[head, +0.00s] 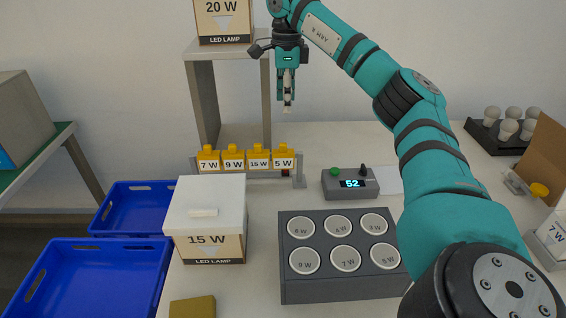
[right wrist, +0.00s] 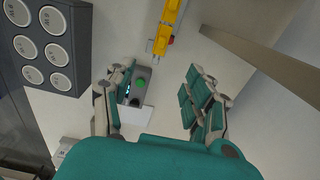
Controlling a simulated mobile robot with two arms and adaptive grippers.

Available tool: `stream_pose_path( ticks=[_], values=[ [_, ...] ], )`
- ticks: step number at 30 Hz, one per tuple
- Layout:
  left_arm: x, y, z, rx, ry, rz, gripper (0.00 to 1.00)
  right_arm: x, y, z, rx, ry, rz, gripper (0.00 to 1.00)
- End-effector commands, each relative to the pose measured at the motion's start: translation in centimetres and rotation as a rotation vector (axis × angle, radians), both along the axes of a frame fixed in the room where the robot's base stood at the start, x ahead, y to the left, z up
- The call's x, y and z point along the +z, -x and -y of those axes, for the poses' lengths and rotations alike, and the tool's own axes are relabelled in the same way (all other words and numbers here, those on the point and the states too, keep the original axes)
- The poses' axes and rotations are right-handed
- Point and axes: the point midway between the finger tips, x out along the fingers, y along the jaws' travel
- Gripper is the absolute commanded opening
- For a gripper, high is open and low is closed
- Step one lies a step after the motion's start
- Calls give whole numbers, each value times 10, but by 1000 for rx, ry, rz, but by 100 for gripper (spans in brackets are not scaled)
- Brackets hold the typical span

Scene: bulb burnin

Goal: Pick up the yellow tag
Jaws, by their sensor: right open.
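In the right wrist view the yellow tags (right wrist: 167,28) show edge-on at the top, beyond my fingers, labels not readable. My right gripper (head: 287,106) points down above the rack's right end, apart from the tags. In the right wrist view my right gripper (right wrist: 160,82) has its fingers spread with nothing held between them. My left gripper is not in view.
A grey control box (head: 350,184) reading 52 stands right of the rack. A white-lidded 15 W lamp box (head: 208,220) stands in front. A grey tray of round sockets (head: 340,285) is nearby. A wooden shelf (head: 197,95) rises behind the rack; blue crates (head: 95,290) are left.

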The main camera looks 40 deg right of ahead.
Motion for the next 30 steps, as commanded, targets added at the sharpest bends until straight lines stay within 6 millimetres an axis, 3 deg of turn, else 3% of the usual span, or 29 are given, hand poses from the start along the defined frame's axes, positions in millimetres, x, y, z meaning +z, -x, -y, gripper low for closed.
stream_pose_path(
  ticks=[15,23,30],
  values=[
    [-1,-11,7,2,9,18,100,-101,0,0,0,0,-4,54],
    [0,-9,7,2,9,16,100,-121,-1,-1,0,-1,-2,54],
    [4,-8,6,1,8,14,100,-155,-6,-5,-1,0,-4,54]
  ],
)
